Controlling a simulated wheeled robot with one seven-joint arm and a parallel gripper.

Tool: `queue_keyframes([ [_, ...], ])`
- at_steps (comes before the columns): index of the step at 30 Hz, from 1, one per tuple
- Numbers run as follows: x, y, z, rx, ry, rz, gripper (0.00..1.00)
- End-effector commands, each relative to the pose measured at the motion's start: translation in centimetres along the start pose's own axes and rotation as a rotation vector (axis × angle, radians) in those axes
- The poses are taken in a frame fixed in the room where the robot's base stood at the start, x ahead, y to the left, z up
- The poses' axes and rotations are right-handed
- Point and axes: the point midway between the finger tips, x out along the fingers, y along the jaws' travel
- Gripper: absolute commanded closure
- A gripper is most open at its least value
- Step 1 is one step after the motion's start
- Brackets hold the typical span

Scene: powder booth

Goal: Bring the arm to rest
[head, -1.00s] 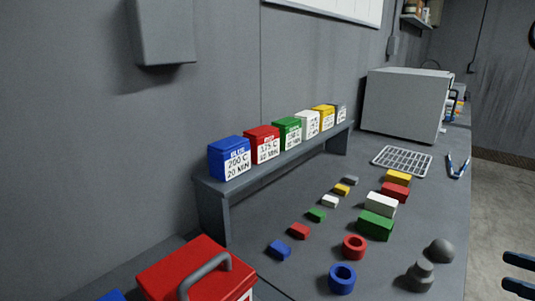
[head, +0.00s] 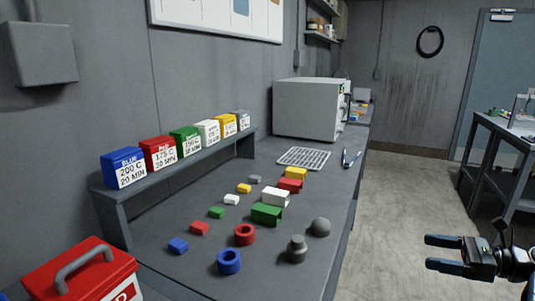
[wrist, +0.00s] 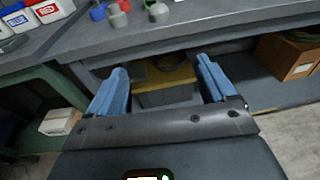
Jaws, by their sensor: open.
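My gripper (head: 442,254) is at the lower right of the head view, out over the floor to the right of the workbench (head: 190,268). Its two fingers are apart with nothing between them. In the wrist view my gripper (wrist: 165,85) also shows open and empty, its blue-covered fingers pointing toward the bench front. Behind them, a grey bin with a yellow top (wrist: 165,85) sits under the bench, apart from the fingers.
The bench holds coloured blocks, a blue ring (head: 229,262), a red ring (head: 245,235), a rack (head: 303,158) and a grey oven (head: 308,108). Labelled boxes line a raised shelf (head: 180,170). A second table (head: 505,128) stands right. Floor (head: 400,200) between is clear.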

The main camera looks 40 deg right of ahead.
Motion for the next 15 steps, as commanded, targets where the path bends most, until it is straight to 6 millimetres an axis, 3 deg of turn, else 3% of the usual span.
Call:
queue_keyframes([
  [8, 2.9, 1.1, -1.8, -0.029, 0.035, -0.018, 0.16],
  [15, 6.9, 3.2, -4.5, -0.087, 0.095, -0.042, 0.16],
])
